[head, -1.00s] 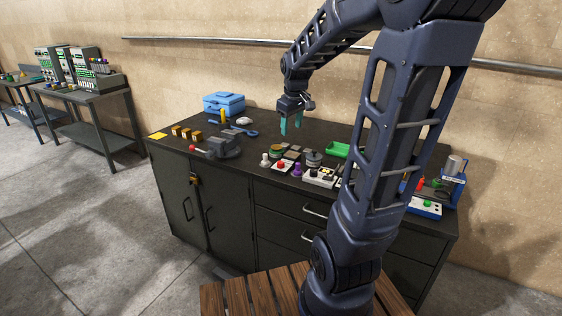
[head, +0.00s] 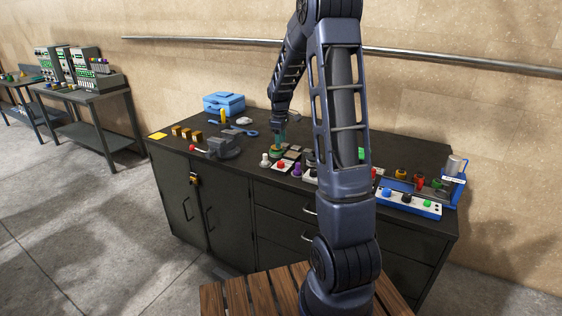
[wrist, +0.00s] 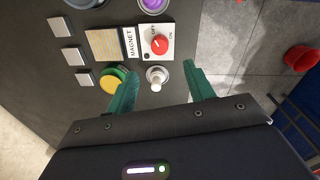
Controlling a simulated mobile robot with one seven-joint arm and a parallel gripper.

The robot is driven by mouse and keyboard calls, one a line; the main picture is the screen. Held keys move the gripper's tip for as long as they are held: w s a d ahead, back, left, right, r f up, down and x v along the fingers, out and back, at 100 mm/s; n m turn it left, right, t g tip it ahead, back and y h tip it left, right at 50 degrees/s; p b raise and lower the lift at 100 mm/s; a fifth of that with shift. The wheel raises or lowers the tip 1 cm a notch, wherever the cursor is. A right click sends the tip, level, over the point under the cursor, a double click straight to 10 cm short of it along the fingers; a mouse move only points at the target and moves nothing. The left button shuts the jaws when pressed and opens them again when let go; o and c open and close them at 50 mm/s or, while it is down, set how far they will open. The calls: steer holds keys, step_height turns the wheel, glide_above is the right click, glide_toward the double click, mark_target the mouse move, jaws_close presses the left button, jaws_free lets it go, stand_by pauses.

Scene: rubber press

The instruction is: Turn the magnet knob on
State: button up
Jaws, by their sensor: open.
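The magnet knob is a red round knob (wrist: 160,43) on a small white plate (wrist: 145,53) with OFF and ON marks and a MAGNET label beside it. It also shows in the head view as a red knob (head: 281,165) near the bench's front edge. Its pointer is too small to read surely. My gripper (wrist: 159,69) is open, with teal fingers spread on both sides of a white round knob (wrist: 156,75). The red knob lies just ahead of the fingertips in the wrist view. In the head view my gripper (head: 279,142) is low over the controls.
A yellow-green button (wrist: 112,79) is close to my left finger in the wrist view, and a purple knob (wrist: 153,4) lies beyond the plate. Several grey square pads (wrist: 74,56) are at left. A grey vise (head: 223,146) and blue toolbox (head: 223,103) stand farther left on the bench.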

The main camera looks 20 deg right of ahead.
mark_target(281, 162)
steer(key=f, duration=1.1)
steer(key=shift+w+d, duration=0.2)
steer(key=shift+w, duration=0.1)
steer(key=shift+r, duration=0.1)
steer(key=c, duration=1)
